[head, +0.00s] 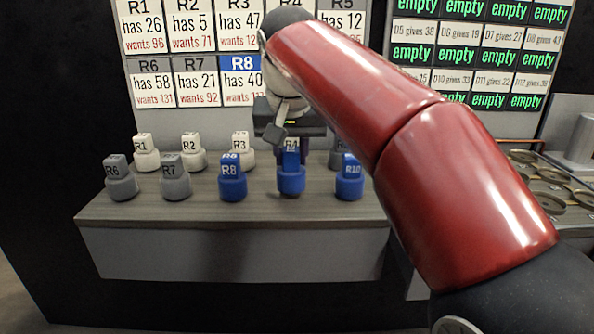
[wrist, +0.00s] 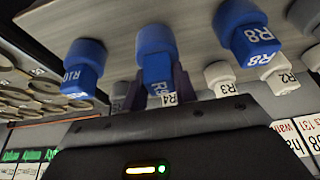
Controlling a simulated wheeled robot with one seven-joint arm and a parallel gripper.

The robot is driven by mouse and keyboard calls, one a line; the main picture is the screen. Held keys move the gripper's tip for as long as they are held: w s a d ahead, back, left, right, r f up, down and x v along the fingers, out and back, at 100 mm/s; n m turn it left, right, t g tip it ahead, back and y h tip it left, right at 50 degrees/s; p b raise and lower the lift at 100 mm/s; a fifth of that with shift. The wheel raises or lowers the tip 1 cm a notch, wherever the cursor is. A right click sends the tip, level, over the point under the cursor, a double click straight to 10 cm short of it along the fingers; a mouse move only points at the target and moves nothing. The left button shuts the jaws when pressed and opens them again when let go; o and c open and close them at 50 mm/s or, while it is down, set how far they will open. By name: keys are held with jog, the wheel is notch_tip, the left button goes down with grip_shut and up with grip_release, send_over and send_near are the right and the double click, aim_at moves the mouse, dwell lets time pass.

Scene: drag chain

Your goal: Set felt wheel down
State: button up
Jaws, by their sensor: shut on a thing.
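A blue piece with a round base and a square block on top (head: 291,181) is in the front row on the grey table (head: 130,203), between the blue R8 and R10 pieces. My gripper (head: 291,156) has a dark finger on each side of its block and is shut on it. The wrist view, upside down, also shows this blue piece (wrist: 156,45) between the fingers (wrist: 160,88). Its own label cannot be read; an R4 tag shows at its edge, seemingly on a piece behind. I cannot tell whether its base touches the table. Nothing is marked as a felt wheel.
The blue R8 (head: 232,186) and R10 (head: 349,187) pieces stand close on either side. Grey R7 (head: 174,184) and R6 (head: 121,186) are further left, and white R3 (head: 240,156) is behind. Number boards stand at the back. Round trays (head: 560,192) are at the right.

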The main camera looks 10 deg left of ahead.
jog(key=shift+f, duration=0.65)
jog(key=shift+r, duration=0.15)
jog(key=o, duration=1)
jog(key=shift+o, duration=0.2)
